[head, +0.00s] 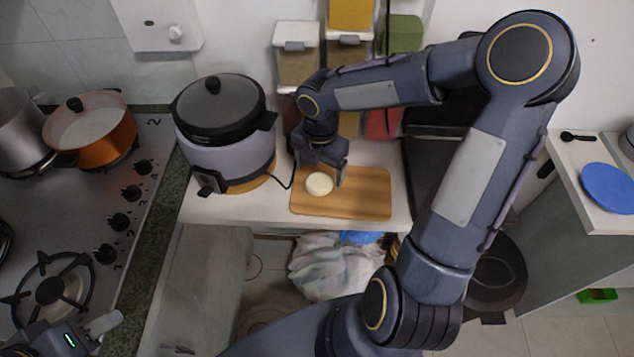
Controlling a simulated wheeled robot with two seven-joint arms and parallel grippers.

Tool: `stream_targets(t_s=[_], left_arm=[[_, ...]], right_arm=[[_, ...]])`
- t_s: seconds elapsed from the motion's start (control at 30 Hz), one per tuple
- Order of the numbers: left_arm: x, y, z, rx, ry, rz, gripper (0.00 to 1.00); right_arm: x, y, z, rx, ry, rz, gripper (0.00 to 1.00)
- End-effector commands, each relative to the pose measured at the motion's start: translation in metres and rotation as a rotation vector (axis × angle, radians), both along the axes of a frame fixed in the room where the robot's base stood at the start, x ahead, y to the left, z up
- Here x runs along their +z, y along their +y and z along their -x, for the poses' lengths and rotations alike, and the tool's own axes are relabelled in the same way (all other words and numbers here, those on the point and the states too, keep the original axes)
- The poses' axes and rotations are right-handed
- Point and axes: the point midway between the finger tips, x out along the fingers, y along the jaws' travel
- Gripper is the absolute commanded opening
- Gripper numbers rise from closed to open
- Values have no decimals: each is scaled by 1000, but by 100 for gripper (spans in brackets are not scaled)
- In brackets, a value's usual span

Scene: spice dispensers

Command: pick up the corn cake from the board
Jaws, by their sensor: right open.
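The corn cake (319,184) is a small, round, pale disc. It lies flat on the left part of the wooden board (362,204), which rests on the white counter. My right gripper (322,168) points down just above and behind the corn cake. Its fingers are apart and nothing is between them. I cannot tell the exact height of the fingertips over the board. My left gripper (92,332) shows only partly in the bottom left corner, near the stove edge, and its jaw state is unclear.
A rice cooker (222,135) stands left of the board, with a cable running towards the board. Spice dispensers (296,65) hang on the wall behind. A stove (85,195) with an orange pot (92,130) is at left. A blue plate (608,188) lies on the right counter.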

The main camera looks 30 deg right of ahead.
Motion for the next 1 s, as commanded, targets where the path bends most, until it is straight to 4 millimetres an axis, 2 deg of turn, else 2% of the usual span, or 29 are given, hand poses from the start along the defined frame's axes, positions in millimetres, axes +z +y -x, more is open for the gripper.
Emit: stream_targets(t_s=[0.1, 0.23, 0.53, 0.9, 1.0], left_arm=[[2, 0, 0, 0, 0, 0, 36], [0, 0, 0, 0, 0, 0, 36], [0, 0, 0, 0, 0, 0, 36], [0, 0, 0, 0, 0, 0, 36], [0, 0, 0, 0, 0, 0, 36]], right_arm=[[-20, 3, 2, 1, 5, -3, 82], [-35, 2, 1, -1, 2, -1, 82], [-39, 2, 1, -2, 0, 0, 80], [-39, 2, 1, -2, 0, 0, 32], [-39, 2, 1, -2, 0, 0, 32]])
